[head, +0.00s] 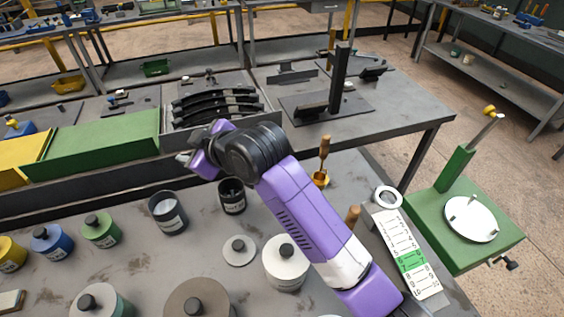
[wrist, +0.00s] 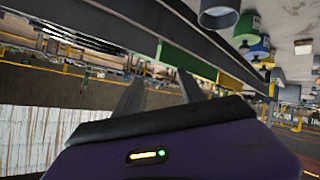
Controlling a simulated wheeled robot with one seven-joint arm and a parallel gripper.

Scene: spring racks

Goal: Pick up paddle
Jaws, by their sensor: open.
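I cannot tell for certain which thing is the paddle. A wooden-handled tool (head: 324,147) stands upright in a small amber cup (head: 320,180) just right of my arm in the head view. A second wooden handle (head: 352,214) shows nearer, partly hidden by my purple arm. My gripper (head: 188,160) is at the far left end of my arm, above the bench by the rack, away from both handles. In the wrist view my gripper (wrist: 160,92) has its two fingers apart with nothing between them. Neither handle shows clearly in the wrist view.
Black curved leaf springs (head: 215,103) lie in a grey rack beyond my gripper, beside a green block (head: 105,140). Dark pots (head: 168,212) and knobbed weights (head: 286,262) crowd the near bench. A numbered chart (head: 405,252) and a green stand (head: 462,215) are at right.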

